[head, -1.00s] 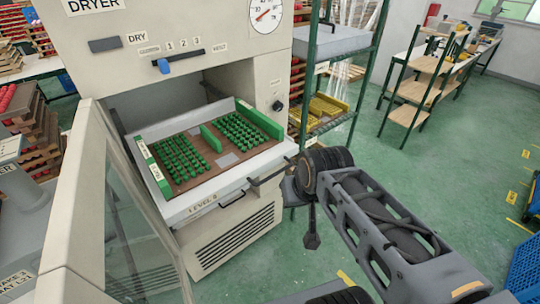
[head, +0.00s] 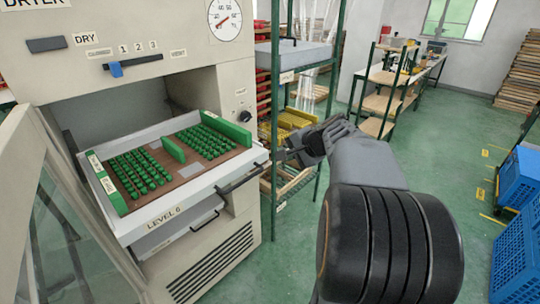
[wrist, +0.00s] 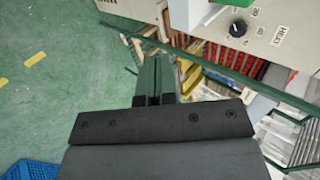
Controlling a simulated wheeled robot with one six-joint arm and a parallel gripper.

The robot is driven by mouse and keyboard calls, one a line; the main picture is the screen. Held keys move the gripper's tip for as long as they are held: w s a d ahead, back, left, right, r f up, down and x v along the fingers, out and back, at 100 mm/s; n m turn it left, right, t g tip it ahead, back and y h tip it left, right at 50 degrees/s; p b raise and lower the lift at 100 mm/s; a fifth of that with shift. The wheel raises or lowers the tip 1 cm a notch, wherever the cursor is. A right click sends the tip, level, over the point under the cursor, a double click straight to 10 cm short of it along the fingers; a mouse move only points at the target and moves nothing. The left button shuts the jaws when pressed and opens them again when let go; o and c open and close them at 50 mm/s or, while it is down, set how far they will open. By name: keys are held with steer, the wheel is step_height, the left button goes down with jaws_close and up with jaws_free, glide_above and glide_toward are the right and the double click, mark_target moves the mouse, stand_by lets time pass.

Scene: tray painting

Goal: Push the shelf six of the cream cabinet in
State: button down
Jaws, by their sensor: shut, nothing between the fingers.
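The cream cabinet (head: 185,85) is a dryer with its glass door (head: 75,230) swung open at the left. Its shelf (head: 150,222), labelled LEVEL 6, sticks out of the opening. On it lies a brown tray (head: 187,172) with rows of small green pieces and green side strips. A dark handle bar (head: 238,180) shows at the right of the shelf's front. My gripper (head: 283,156) is shut and empty, just right of the shelf's front right corner; whether it touches is unclear. In the wrist view my shut fingers (wrist: 155,78) point toward the cabinet side.
Below the shelf is a lower front with another handle (head: 205,222). A green rack (head: 323,130) stands close behind my gripper. Blue crates (head: 518,205) stand at the right. Green floor (head: 480,130) is clear between them and a far bench.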

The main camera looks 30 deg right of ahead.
mark_target(264, 157)
steer(key=w+f, duration=0.1)
steer(key=w, duration=0.1)
steer(key=w+a+f+p, duration=0.1)
steer(key=w, duration=0.1)
steer(key=w+a+f, duration=0.1)
steer(key=w, duration=0.1)
steer(key=shift+w+f+p, duration=0.2)
steer(key=shift+f+p, duration=0.05)
steer(key=shift+p, duration=0.05)
steer(key=shift+w+a+f, duration=0.1)
steer(key=shift+w+a, duration=0.1)
steer(key=shift+w, duration=0.4)
